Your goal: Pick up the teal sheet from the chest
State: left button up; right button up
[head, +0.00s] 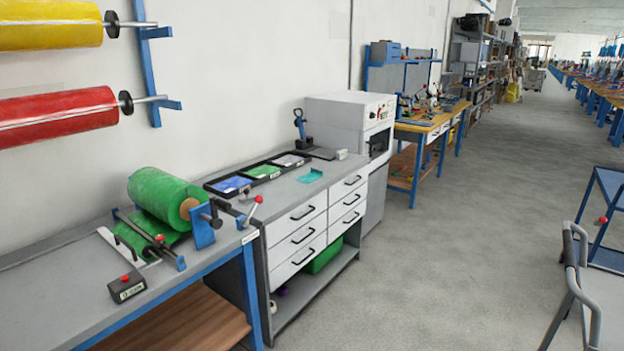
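The teal sheet (303,176) lies flat on the grey top of the chest (318,184), near its front edge. It is small and thin, just in front of the black tray. The chest has several white drawers with black handles, all shut, and an open lower shelf. Neither of my grippers shows in the head view.
A black tray (215,188) with blue, green and grey pieces lies behind the sheet. A white machine (346,125) stands beyond the chest. A bench with a green roll (165,197) and control box (127,287) is at left.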

aim_at(315, 174)
jog(key=i+l+z, duration=0.15)
jog(key=i, duration=0.7)
jog(key=i+l+z, duration=0.15)
jog(key=i, duration=0.7)
jog(key=j, duration=0.1)
